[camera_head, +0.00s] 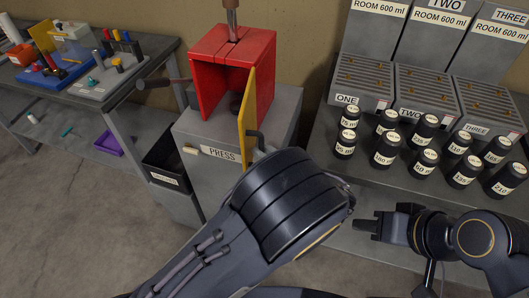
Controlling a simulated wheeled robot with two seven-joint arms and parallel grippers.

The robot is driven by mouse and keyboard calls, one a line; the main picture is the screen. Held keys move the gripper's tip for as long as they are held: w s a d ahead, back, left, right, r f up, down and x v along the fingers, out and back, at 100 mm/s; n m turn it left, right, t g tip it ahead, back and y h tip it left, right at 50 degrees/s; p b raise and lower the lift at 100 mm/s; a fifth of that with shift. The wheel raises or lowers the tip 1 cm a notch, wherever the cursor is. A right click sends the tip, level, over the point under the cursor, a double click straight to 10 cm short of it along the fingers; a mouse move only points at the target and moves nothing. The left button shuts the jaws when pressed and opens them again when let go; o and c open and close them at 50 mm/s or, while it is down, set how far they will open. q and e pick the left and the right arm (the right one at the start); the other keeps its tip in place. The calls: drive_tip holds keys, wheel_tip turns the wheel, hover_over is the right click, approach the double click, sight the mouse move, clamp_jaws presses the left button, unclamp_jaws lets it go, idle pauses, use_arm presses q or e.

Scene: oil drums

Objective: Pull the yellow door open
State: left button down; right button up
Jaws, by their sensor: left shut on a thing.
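The yellow door (246,108) stands edge-on at the right front of the red press housing (213,58), whose front opening shows to its left. A grey bar handle (256,134) sticks out from the door's right side. My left gripper (264,151) is at the lower end of this handle and shut on it; my big dark arm link hides most of it. My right gripper (366,226) is on the right, in front of the bench and apart from the door. Its fingers point left, and their gap is unclear.
The press stands on a grey cabinet (222,178) labelled PRESS. A dark bin (172,165) is at its left. Several black canisters (387,148) and grilled units (428,92) stand on the right bench. A left workbench (96,92) holds tools. Floor at lower left is clear.

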use_arm(q)
drive_tip(key=shift+w+d+r, duration=0.1)
drive_tip(key=shift+w, duration=0.25)
